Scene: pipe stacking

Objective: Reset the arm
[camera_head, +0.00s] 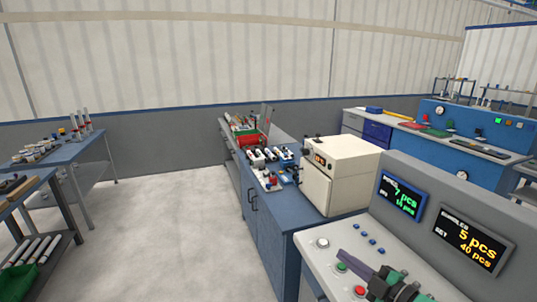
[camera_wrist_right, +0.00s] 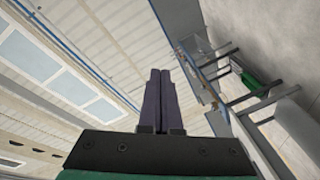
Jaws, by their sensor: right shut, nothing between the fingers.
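My right gripper (camera_head: 352,262) shows at the bottom right of the head view, over the white control panel with buttons. Its dark fingers point up and to the left. In the right wrist view, the two fingers of the right gripper (camera_wrist_right: 160,85) lie together with nothing between them. That view looks toward the ceiling and a wall, tilted. My left gripper is not in the head view. No pipe is in either gripper that I can see.
A console (camera_head: 440,190) with two lit displays stands at the right. A blue workbench (camera_head: 262,225) with a white box-shaped machine (camera_head: 345,170) stands in the middle. Blue tables (camera_head: 80,150) with parts are at the left. The floor (camera_head: 160,240) between is clear.

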